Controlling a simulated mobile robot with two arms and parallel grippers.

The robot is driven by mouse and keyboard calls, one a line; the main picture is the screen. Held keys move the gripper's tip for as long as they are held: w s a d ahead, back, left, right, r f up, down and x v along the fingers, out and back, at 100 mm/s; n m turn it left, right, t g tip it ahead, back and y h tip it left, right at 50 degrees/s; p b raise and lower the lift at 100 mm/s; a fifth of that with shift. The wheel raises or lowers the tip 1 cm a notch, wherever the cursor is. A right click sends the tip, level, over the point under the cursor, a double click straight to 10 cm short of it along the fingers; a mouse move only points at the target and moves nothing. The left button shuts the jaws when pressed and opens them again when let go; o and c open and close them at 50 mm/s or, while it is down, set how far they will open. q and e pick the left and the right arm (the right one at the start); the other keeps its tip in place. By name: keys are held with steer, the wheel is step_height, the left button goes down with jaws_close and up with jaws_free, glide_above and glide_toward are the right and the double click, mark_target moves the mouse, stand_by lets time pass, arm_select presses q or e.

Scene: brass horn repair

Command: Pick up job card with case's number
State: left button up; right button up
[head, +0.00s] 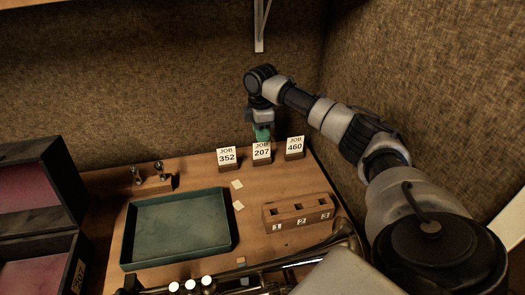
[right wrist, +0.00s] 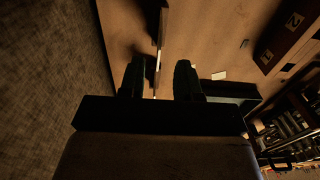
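Three white job cards stand in small wooden holders at the back of the bench: job 352 (head: 227,157), job 207 (head: 262,151) and job 460 (head: 295,146). The open case (head: 40,200) at the left bears a tag (head: 78,276) that looks like 207, turned sideways. My right gripper (head: 262,134) points down at the top of the 207 card. In the right wrist view its two fingers (right wrist: 160,82) are apart, with a thin card edge (right wrist: 162,35) between and just ahead of them. Contact is not visible. My left gripper is out of view.
A green tray (head: 232,218) lies mid-bench. A wooden block (head: 290,217) numbered 1, 2, 3 stands right of it. A brass horn (head: 335,240) lies along the front. Small parts (head: 160,172) stand at the back left. Walls rise behind and at right.

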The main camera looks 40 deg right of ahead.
mark_target(262, 144)
step_height(262, 144, down, 4)
steer(key=shift+d+r+p, duration=0.1)
steer(key=shift+p, duration=0.5)
steer(key=shift+f, duration=0.55)
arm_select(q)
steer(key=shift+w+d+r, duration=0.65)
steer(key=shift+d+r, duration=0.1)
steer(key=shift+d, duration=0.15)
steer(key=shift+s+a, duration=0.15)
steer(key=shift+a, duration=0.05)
arm_select(e)
jaws_close()
